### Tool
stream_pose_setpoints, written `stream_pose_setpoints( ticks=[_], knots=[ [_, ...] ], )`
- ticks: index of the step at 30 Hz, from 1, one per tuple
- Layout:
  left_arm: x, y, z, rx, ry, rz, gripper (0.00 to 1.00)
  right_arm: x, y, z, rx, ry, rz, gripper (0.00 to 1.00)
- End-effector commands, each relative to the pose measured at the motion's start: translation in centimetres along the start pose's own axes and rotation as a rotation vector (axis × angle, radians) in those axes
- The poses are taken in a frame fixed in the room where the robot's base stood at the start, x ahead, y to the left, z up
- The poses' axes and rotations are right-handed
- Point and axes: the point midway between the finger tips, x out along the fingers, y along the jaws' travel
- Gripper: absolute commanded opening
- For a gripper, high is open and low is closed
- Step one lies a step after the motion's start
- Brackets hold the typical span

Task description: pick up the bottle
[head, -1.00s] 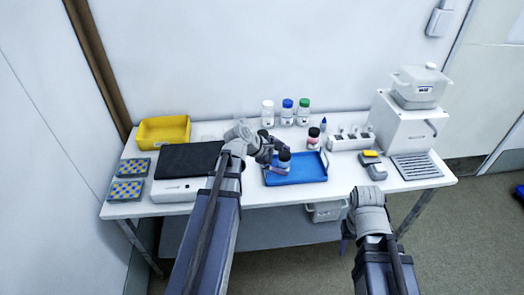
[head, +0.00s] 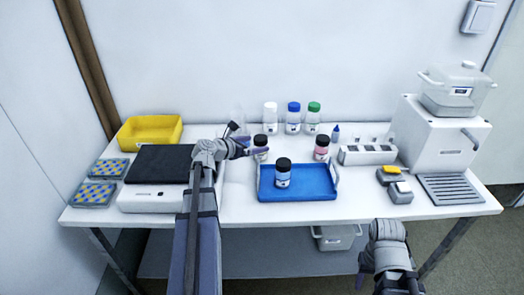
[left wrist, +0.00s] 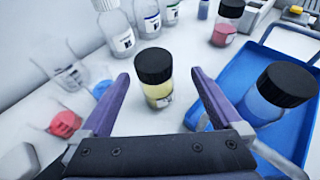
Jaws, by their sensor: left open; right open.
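A small bottle with a black cap and yellow liquid (left wrist: 157,88) stands upright on the white table, behind the blue tray's left end; it also shows in the head view (head: 261,142). My left gripper (head: 246,141) is open beside it. In the left wrist view, the purple fingers of my left gripper (left wrist: 161,80) spread to either side of this bottle, with gaps. A black-capped bottle with blue liquid (head: 283,173) stands in the blue tray (head: 318,193). A black-capped bottle with pink liquid (head: 321,148) stands behind the tray. My right gripper (head: 364,272) is low, in front of the table, partly hidden.
White-, blue- and green-capped bottles (head: 293,118) line the back. Clear glassware with red and blue contents (left wrist: 68,122) lies left of my left gripper. A black-topped device (head: 160,165) and yellow bin (head: 150,131) are left; a rack (head: 367,155) and white machine (head: 440,140) are right.

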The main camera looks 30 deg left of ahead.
Motion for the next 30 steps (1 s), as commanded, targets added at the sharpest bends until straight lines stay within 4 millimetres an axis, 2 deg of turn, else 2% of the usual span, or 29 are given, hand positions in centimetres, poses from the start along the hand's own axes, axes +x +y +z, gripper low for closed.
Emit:
stream_pose_setpoints(
  ticks=[5,11,14,22,30],
  knots=[
    [2.1,0.2,-0.1,0.002,0.001,-0.001,0.99,0.9,-0.1,-0.1,0.000,0.000,0.000,0.50],
    [2.5,0.1,0.0,0.001,0.001,-0.001,0.99,0.9,-0.1,-0.1,0.000,0.000,0.000,0.50],
    [3.4,0.4,-0.1,0.002,0.001,-0.002,0.99,1.3,-0.1,-0.1,0.000,0.000,0.000,0.50],
    [7.1,0.9,-0.1,0.002,0.001,-0.002,0.99,2.7,-0.3,-0.2,0.000,0.000,0.000,0.50],
    [7.4,0.8,0.1,0.002,0.001,0.000,0.99,2.6,-0.2,-0.2,0.000,0.000,0.000,0.50]
  ],
)
